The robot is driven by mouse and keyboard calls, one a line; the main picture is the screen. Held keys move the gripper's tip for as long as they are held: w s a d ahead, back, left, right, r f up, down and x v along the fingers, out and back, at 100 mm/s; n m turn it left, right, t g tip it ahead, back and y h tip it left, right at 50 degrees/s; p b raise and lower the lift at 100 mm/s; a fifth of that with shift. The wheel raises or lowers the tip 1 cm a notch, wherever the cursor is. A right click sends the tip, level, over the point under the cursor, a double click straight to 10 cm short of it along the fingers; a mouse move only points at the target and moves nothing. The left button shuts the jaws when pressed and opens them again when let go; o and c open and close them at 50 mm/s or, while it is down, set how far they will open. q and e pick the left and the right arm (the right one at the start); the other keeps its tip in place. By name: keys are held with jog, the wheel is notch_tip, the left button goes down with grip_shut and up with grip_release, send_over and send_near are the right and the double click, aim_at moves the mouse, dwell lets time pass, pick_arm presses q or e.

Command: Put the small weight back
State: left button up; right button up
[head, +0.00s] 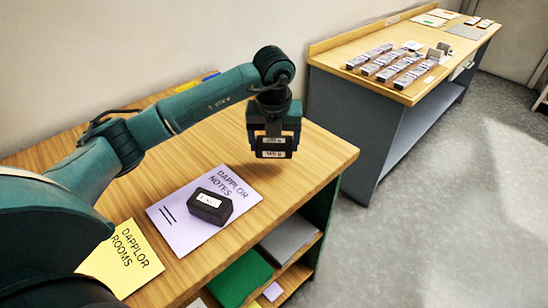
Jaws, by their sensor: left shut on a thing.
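My left gripper (275,143) is above the near table, close to its right end, pointing down. It is shut on a small dark block with a white label (272,154), which appears to be a small weight; the fingers hide part of it. The block seems held above the wood, with a soft shadow beneath. A larger dark weight (211,205) with a white label lies on a purple sheet (176,219) marked "DAPPLOR NOTES", left of and nearer than the gripper. My right gripper is out of view.
A yellow sheet (127,258) marked "DAPPLOR ROOMS" lies at the near left. Green and grey items sit on the shelf below the tabletop. A second table (330,62) at the back right holds several labelled blocks and sheets. Bare wood surrounds the gripper.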

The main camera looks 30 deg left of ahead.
aim_at(274, 169)
pick_arm(q)
notch_tip(274, 169, down, 4)
jog(key=shift+f+p, duration=0.15)
jog(key=shift+p, duration=0.15)
jog(key=shift+f, duration=0.35)
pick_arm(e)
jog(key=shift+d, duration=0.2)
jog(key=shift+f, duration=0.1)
pick_arm(q)
jog(key=shift+f, duration=0.2)
jog(key=o, duration=1.5)
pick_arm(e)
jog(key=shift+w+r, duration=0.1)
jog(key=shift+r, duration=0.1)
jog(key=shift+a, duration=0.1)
